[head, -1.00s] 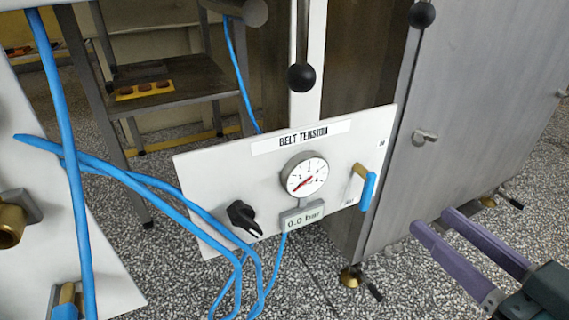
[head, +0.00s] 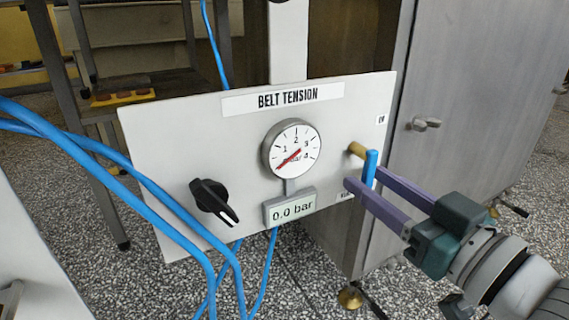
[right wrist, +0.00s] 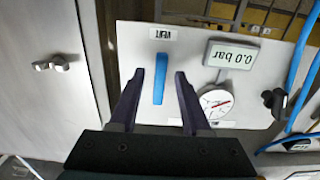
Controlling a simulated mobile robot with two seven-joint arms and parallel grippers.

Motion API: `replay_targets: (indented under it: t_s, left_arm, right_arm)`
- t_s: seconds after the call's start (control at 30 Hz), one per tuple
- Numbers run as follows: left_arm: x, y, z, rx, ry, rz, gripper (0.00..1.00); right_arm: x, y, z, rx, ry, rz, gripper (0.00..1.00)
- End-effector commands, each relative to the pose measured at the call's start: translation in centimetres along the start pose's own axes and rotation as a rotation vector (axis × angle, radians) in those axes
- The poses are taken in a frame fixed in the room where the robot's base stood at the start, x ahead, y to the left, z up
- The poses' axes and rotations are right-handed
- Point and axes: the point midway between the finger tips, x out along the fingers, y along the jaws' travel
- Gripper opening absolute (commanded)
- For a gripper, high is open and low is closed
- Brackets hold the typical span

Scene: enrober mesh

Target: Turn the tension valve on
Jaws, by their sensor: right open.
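The tension valve is at the right of the white BELT TENSION panel (head: 160,135), with a brass body (head: 356,150) and a blue lever (head: 370,168). The lever hangs roughly upright, pointing toward the VENT label (right wrist: 163,34). My right gripper (head: 365,177) is open, one purple finger on each side of the lever. In the right wrist view the lever (right wrist: 160,80) stands between the fingers with gaps on both sides. The gauge (head: 292,149) and the display (head: 290,207) reading 0.0 bar sit left of the valve. My left gripper is not in view.
A black knob (head: 212,199) is at the panel's lower left. Blue hoses (head: 130,175) run across the panel's left side and below it. A grey cabinet door with a handle (head: 425,124) stands right of the panel. A shelf (head: 150,88) is behind.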

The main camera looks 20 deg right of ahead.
Motion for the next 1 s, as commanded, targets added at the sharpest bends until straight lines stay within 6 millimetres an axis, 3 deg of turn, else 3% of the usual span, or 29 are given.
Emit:
replay_targets:
  t_s: [0.3,0.7,1.0]
  left_arm:
    - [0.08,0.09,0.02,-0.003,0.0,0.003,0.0]
    - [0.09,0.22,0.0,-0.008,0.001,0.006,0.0]
    - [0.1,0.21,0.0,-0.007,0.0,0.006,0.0]
  right_arm:
    - [0.28,0.01,0.0,0.0,-0.002,0.0,0.45]
    - [0.26,0.01,0.01,0.0,-0.002,0.0,0.0]
    - [0.25,0.01,0.01,0.0,-0.001,0.0,0.0]
